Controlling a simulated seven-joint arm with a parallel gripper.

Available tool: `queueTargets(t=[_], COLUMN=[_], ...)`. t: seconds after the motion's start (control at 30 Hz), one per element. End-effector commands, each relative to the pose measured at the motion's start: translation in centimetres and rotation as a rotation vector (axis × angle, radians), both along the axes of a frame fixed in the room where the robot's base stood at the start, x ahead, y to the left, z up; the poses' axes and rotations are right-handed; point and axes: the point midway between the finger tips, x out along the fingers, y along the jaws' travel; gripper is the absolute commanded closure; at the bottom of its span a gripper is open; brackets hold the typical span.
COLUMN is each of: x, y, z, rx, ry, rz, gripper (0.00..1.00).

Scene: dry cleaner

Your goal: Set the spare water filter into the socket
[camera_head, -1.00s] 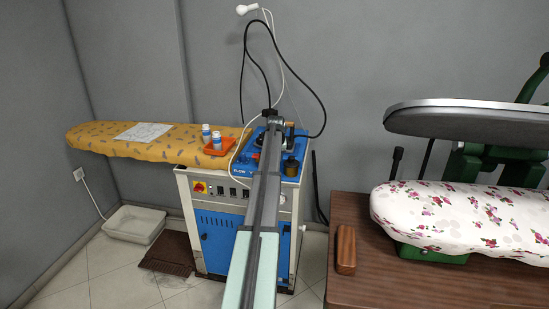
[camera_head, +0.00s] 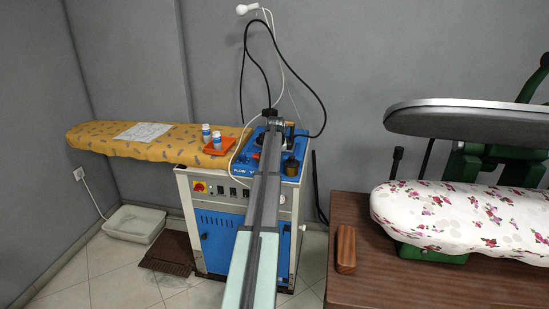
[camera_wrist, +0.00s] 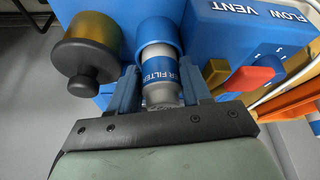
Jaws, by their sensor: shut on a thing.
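The water filter (camera_wrist: 160,76), a pale cylinder with a blue label, is between the two fingers of my gripper (camera_wrist: 161,88) in the wrist view. My gripper is shut on it. Its far end meets a round blue collar (camera_wrist: 157,34) on the blue machine, which looks like the socket. The filter looks in line with the collar, but I cannot tell how deep it sits. In the head view my arm hides the gripper and the held filter.
A dark-knobbed brass cylinder (camera_wrist: 88,48) stands close left of my fingers. Red and yellow levers (camera_wrist: 250,70) are at the right. An orange tray (camera_head: 220,149) with two white-and-blue containers (camera_head: 206,132) rests on the ironing board (camera_head: 100,140). Cables (camera_head: 243,90) hang above the blue-topped machine (camera_head: 212,235).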

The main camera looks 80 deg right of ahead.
Motion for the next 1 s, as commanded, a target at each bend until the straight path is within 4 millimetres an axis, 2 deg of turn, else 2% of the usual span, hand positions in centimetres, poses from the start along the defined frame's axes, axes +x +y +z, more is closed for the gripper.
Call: queueTargets(t=[0.47, 0.5, 0.57, 0.83, 1.0], x=[0.0, 0.0, 0.0, 0.0, -0.09], y=[-0.01, -0.02, -0.02, 0.02, 0.34], z=[-0.75, -0.73, -0.73, -0.7, 0.04], rx=[-0.001, -0.001, -0.001, 0.0, 0.0], ry=[0.0, 0.0, 0.0, 0.0, 0.0], rz=[0.0, 0.0, 0.0, 0.0, 0.0], gripper=[0.85, 0.49, 0.43, 0.41, 0.41])
